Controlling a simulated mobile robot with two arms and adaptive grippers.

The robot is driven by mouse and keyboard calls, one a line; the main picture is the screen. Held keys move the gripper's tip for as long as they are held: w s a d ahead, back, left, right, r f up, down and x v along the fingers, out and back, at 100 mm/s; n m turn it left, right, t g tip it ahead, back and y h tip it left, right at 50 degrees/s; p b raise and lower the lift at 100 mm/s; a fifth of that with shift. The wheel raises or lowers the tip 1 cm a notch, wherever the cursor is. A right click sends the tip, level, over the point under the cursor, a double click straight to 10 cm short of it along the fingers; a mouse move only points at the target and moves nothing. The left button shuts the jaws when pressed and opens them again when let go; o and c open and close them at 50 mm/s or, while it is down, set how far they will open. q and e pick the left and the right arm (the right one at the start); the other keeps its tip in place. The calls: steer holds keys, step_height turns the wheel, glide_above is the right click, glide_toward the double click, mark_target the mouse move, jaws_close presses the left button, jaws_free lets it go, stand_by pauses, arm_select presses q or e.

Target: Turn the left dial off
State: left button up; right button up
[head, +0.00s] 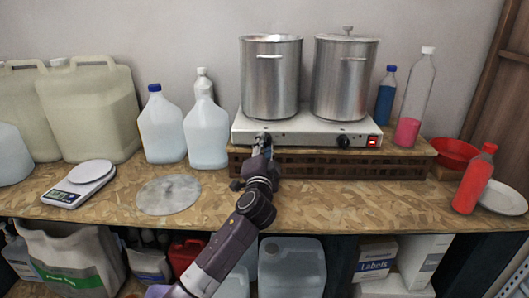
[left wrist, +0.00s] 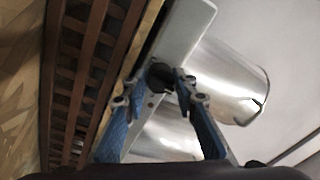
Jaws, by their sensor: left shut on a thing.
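The white two-burner hot plate (head: 305,128) stands on a slatted wooden crate. Its left dial is a dark knob; in the left wrist view the dial (left wrist: 160,75) shows between my fingertips. My left gripper (head: 264,147) reaches up to the front of the hot plate and hides most of that dial in the head view. In the left wrist view my left gripper (left wrist: 158,82) has its blue fingers on both sides of the dial, shut on it. The dial's pointer cannot be made out. My right gripper is in neither view.
The right dial (head: 343,141) and a red switch (head: 373,140) sit further right on the same front. Two steel pots (head: 270,80) (head: 343,80) stand on the plate. White jugs (head: 206,135) are left, a red bottle (head: 474,180) right. A round disc (head: 168,194) lies on the bench.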

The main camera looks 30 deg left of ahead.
arm_select(q)
steer(key=shift+f+n, duration=0.15)
steer(key=shift+n, duration=0.35)
steer(key=o, duration=1.2)
steer(key=shift+c, duration=0.2)
steer(key=r+v, duration=0.1)
steer(key=v, duration=1.1)
steer(key=shift+f, duration=0.5)
